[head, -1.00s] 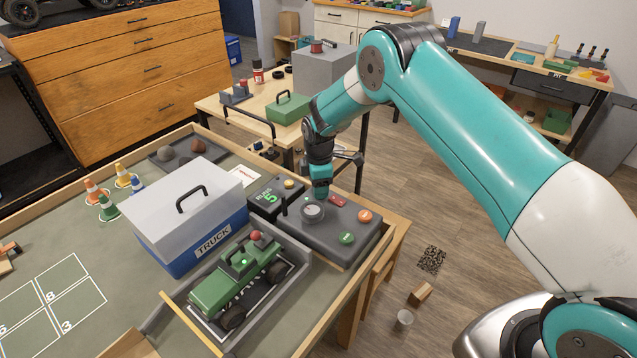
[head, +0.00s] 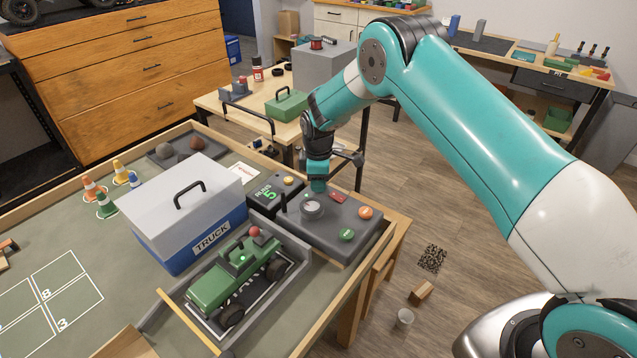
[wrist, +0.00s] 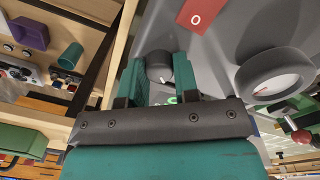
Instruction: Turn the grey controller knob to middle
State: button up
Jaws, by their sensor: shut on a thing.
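The grey controller box (head: 325,240) sits at the right end of the near table. A small dark grey knob (wrist: 159,66) with a short white mark shows in the wrist view, between my two teal fingers. The mark points toward the lower right of that view. My gripper (head: 318,187) reaches down over the back of the box and is shut on this knob, which it hides in the head view. A larger grey dial with a white face (head: 311,208) stands just in front of my gripper. It also shows at the right of the wrist view (wrist: 272,80).
The box also carries a red switch (head: 339,197), an orange button (head: 365,212) and a green button (head: 347,235). A dark unit with a green 5 (head: 268,194) adjoins it at the left. A green truck (head: 235,275) and a white-and-blue case (head: 190,245) stand nearby.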

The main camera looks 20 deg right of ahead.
jog(key=m+b, duration=0.1)
jog(key=m, duration=0.3)
jog(key=shift+m+b, duration=0.3)
jog(key=shift+b, duration=0.1)
jog(key=shift+w+m+b, duration=0.1)
jog(key=shift+m+b, duration=0.5)
jog(key=shift+m, duration=1.7)
jog(key=shift+r, duration=0.1)
jog(key=o, duration=0.9)
jog(key=r, duration=0.5)
jog(key=r+b, duration=0.1)
jog(key=r, duration=1.1)
jog(key=shift+s+a+r+b, duration=0.15)
jog(key=shift+s+a+b, duration=0.05)
jog(key=shift+a+b, duration=0.1)
jog(key=shift+r, duration=0.1)
